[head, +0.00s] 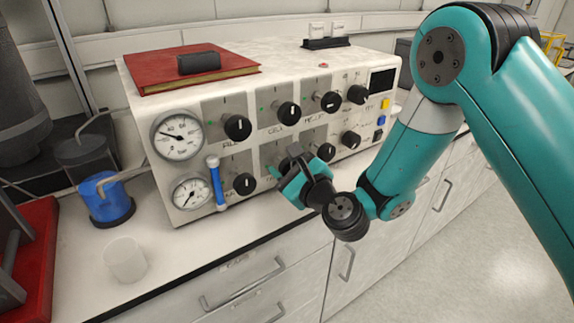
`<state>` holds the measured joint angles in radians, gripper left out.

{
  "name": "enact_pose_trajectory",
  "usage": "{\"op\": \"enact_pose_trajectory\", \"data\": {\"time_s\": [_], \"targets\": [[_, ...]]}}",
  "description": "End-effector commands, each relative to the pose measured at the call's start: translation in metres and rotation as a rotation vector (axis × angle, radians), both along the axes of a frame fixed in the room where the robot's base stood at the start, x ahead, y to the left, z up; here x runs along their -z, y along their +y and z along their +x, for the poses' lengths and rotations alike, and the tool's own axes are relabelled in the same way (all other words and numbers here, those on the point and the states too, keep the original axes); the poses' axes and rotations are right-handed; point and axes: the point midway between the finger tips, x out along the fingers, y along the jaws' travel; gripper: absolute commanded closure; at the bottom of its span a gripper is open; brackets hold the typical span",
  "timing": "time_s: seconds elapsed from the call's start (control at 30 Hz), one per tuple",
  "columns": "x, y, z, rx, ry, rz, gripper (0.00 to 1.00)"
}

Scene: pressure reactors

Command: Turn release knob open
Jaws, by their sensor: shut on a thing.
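The white control panel box (200,100) stands on the counter with two rows of black knobs on its front. My gripper (281,172) is at the lower row, second column from the left. It is shut on the knob there, taken to be the release knob, which it mostly hides. How far that knob is turned cannot be seen. Neighbouring lower-row knobs are the left one (244,183) and the right one (325,152). The label by the gripped knob is covered and unreadable.
Two gauges (178,136) and a blue-capped tube (216,182) are at the panel's left. A red book (190,70) lies on top. A blue-filled vessel (106,198) and a white cup (125,259) stand on the counter at left. Drawers (250,290) lie below.

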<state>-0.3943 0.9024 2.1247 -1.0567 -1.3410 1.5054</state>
Motion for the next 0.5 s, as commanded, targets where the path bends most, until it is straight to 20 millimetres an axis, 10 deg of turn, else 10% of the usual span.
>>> {"op": "enact_pose_trajectory", "data": {"time_s": [0.5], "targets": [[-0.0008,0.0002,-0.0002,0.0,-0.262,-0.384,0.77]]}}
